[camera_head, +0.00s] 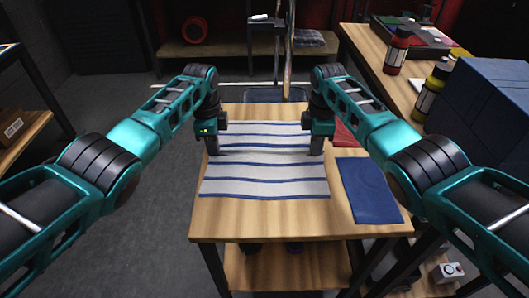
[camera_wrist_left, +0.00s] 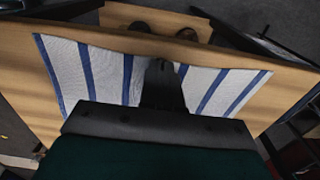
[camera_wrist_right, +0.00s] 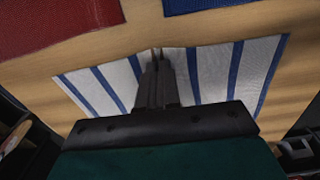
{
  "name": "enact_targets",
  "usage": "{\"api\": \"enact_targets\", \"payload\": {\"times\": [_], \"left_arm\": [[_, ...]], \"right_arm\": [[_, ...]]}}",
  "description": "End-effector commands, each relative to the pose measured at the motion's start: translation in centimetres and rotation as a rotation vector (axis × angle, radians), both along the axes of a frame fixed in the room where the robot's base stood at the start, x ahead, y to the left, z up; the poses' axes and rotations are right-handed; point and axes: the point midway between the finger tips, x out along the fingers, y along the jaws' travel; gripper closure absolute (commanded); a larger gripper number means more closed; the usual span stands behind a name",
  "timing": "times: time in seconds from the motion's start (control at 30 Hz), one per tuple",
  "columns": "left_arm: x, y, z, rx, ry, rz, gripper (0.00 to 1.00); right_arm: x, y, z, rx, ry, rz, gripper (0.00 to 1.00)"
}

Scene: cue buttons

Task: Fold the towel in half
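The towel (camera_head: 265,170) is white with blue stripes and lies spread on the small wooden table. It looks slightly rippled between my grippers. My left gripper (camera_head: 212,148) is at the towel's left edge, with its fingers together there. In the left wrist view the towel (camera_wrist_left: 105,72) bends towards the fingers (camera_wrist_left: 160,68). My right gripper (camera_head: 317,148) is at the right edge, fingers nearly together. In the right wrist view the towel (camera_wrist_right: 212,72) rises in a crease at the fingers (camera_wrist_right: 158,55). Both look shut on the towel's edges; the fingers hide the pinched cloth.
A blue cloth (camera_head: 368,188) lies right of the towel, and a red cloth (camera_head: 345,134) lies behind it. A side bench at right holds bottles (camera_head: 398,50) and blue boxes (camera_head: 490,100). The table's front strip (camera_head: 270,218) is bare.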

Motion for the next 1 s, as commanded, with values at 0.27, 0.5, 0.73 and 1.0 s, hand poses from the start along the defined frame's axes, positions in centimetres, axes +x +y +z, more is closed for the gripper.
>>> {"api": "enact_targets", "payload": {"times": [0.27,0.5,0.73,1.0], "left_arm": [[-0.1,0.1,-0.3,0.001,0.005,0.001,1.0],[-0.1,0.1,0.0,0.001,0.005,0.001,1.0],[-0.1,0.1,1.5,0.001,0.003,0.001,1.0],[0.0,0.0,3.9,0.001,0.002,0.0,1.0]], "right_arm": [[-0.2,-0.1,-0.3,-0.001,0.006,-0.001,1.0],[-0.2,-0.1,0.0,-0.001,0.006,-0.001,1.0],[-0.1,-0.1,1.5,-0.001,0.004,-0.001,1.0],[-0.1,0.0,3.9,-0.001,0.002,-0.001,1.0]]}}
